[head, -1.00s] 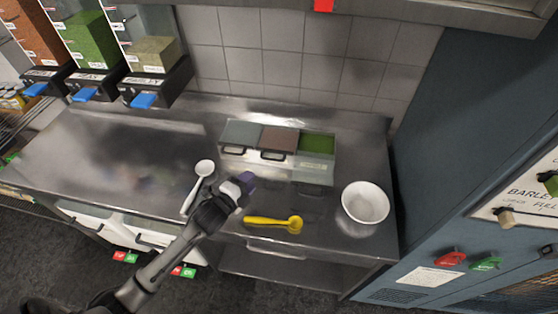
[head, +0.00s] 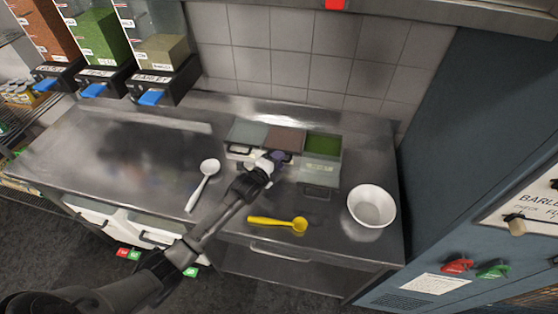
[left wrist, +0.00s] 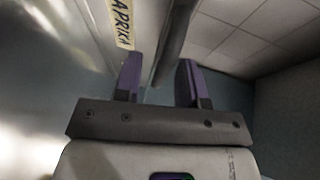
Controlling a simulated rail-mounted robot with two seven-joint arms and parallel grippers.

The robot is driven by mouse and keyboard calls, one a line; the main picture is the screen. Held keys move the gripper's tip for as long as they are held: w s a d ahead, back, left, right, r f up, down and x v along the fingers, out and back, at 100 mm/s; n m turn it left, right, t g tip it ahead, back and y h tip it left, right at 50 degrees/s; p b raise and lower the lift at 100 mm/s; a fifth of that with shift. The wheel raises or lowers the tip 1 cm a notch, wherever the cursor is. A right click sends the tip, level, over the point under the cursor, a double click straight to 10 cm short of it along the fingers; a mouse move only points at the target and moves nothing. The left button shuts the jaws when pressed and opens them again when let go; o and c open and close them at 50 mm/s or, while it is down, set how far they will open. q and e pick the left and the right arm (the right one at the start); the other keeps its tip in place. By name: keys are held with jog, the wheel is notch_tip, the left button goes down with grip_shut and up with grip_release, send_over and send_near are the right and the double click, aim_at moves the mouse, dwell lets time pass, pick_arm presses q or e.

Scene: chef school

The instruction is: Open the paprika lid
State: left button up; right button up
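A spice box with three compartments sits at the back of the steel counter. The middle compartment, with reddish-brown content under its paprika lid (head: 284,139), appears closed. My left gripper (head: 278,159) is at the front edge of this lid and hides its handle. In the left wrist view, my left gripper (left wrist: 158,82) is open. A dark handle bar (left wrist: 174,42) runs between its two purple fingers, and I cannot tell whether they touch it. A label (left wrist: 123,22) reading "APRIKA" shows beside the left finger. My right gripper is not in view.
The right compartment, holding green content (head: 323,144), has its lid (head: 319,172) folded toward the front. The left compartment (head: 247,134) looks closed. A white spoon (head: 207,172), a yellow spoon (head: 280,223) and a white bowl (head: 371,206) lie on the counter.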

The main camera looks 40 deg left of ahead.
pick_arm(q)
jog(key=shift+w, duration=0.35)
jog(key=shift+c, duration=0.4)
grip_shut()
jog(key=shift+d, duration=0.1)
